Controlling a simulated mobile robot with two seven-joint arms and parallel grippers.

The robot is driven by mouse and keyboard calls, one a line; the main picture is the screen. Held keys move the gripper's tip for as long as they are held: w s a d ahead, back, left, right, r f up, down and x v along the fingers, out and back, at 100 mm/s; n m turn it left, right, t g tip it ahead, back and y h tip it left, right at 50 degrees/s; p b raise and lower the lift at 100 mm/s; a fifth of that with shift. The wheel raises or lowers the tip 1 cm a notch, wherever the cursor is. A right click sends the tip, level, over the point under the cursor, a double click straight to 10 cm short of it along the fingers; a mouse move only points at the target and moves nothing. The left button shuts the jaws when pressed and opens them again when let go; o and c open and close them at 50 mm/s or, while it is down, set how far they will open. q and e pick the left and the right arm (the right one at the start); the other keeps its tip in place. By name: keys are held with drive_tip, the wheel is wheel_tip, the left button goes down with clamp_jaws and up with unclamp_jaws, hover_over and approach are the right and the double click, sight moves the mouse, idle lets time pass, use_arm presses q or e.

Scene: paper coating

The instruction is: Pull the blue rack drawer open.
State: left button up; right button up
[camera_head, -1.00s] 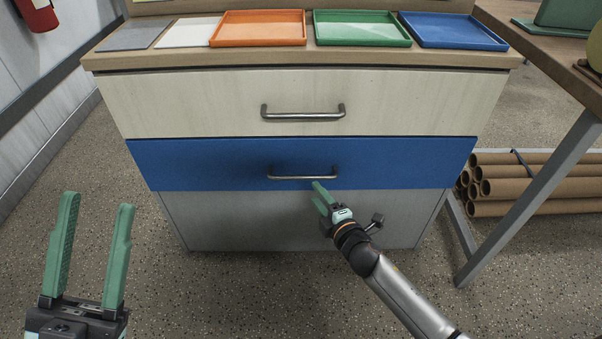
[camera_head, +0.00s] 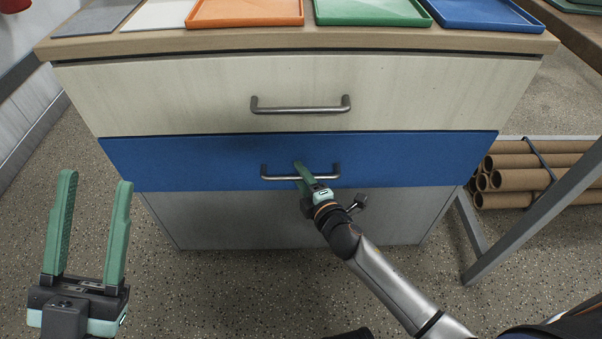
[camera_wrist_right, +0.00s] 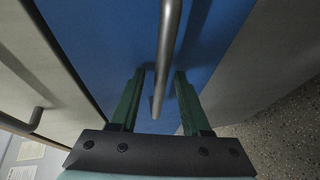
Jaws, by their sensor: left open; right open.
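The blue rack drawer (camera_head: 400,158) is the middle front of the cabinet and looks closed, flush with the fronts above and below. Its grey bar handle (camera_head: 265,172) runs across its middle. My right gripper (camera_head: 301,172) is at this handle with its fingers pointing at the drawer front. In the right wrist view the handle bar (camera_wrist_right: 168,50) runs between the two open green fingers, with a gap to each. My left gripper (camera_head: 94,180) is open and empty at the lower left, well away from the cabinet.
A pale drawer (camera_head: 420,95) with its own handle (camera_head: 300,108) is above the blue one. Orange (camera_head: 245,12), green (camera_head: 370,11) and blue (camera_head: 485,14) trays lie on top. Floor in front is clear.

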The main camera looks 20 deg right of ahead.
clamp_jaws()
idle(0.3)
idle(1.1)
